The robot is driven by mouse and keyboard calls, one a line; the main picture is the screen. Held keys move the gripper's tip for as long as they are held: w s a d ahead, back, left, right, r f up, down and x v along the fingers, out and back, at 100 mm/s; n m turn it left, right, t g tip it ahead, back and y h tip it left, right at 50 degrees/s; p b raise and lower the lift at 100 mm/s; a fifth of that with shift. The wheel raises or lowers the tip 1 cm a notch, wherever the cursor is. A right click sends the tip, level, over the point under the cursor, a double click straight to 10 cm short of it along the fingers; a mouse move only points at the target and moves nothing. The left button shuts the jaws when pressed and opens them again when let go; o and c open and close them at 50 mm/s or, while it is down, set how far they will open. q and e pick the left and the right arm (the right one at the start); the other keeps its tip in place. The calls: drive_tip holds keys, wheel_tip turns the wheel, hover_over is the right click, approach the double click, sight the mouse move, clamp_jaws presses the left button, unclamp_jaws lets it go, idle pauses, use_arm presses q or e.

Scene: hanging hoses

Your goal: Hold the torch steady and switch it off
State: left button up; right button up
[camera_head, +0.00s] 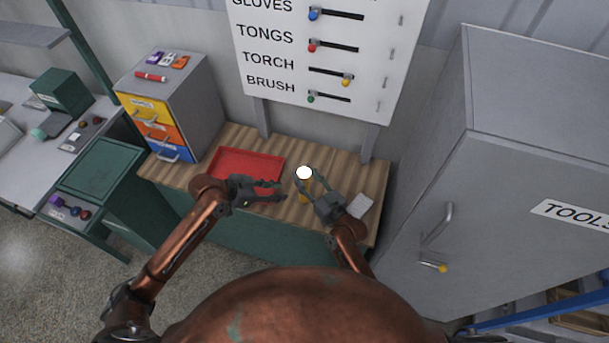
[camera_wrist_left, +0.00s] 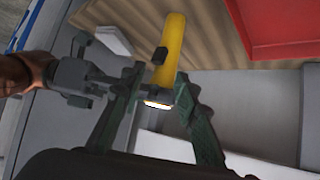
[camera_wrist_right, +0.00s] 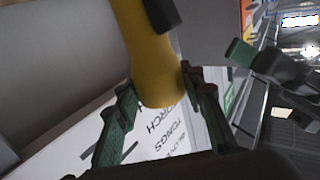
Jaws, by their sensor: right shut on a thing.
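The yellow torch (camera_head: 303,194) stands roughly upright over the wooden bench, its bright white lens facing up in the head view. My right gripper (camera_head: 308,183) is shut on the torch near its lens end. In the right wrist view the yellow body (camera_wrist_right: 150,55) runs between the fingers. A black switch (camera_wrist_left: 159,56) sticks out from the torch's side in the left wrist view, where the lens glows. My left gripper (camera_head: 281,191) is open and empty, left of the torch. In the left wrist view its fingers frame the lens end; I cannot tell whether they touch it.
A red tray (camera_head: 245,164) lies on the bench behind my left gripper. A small white block (camera_head: 360,206) lies right of my right gripper. A drawer unit (camera_head: 196,105) stands at the bench's left, a labelled board (camera_head: 290,45) behind, and a grey tool cabinet (camera_head: 510,150) at right.

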use_arm(q)
drive_tip(key=shift+d+f, duration=0.15)
drive_tip(key=shift+c, duration=1.4)
drive_tip(key=d+f+n+t+h, duration=0.1)
drive_tip(key=d+f+n, duration=0.1)
drive_tip(key=d+f+n+t, duration=0.1)
drive_tip(key=f+n, duration=0.1)
drive_tip(key=n, duration=0.1)
drive_tip(key=shift+d+h, duration=0.35)
drive_tip(key=shift+h, duration=0.05)
clamp_jaws()
drive_tip(key=f+n+t, duration=0.1)
drive_tip(key=n, duration=0.1)
drive_tip(key=s+d+f+n+t, duration=0.1)
drive_tip(key=n, duration=0.1)
drive_tip(key=f+n+t, duration=0.1)
drive_tip(key=n+t, duration=0.1)
drive_tip(key=shift+s+d+h, duration=0.25)
drive_tip(key=shift+d+h, duration=0.05)
drive_tip(key=shift+h, duration=0.1)
drive_tip(key=s+a+f+n+t+y, duration=0.1)
drive_tip(key=s+n+t, duration=0.3)
drive_tip(key=n, duration=0.4)
drive_tip(key=s+a+f+n+t+y, duration=0.1)
drive_tip(key=s+a+n+t+y, duration=0.1)
drive_tip(key=s+n+t+y, duration=0.2)
drive_tip(key=s+n, duration=0.3)
drive_tip(key=shift+f+n+t, duration=0.4)
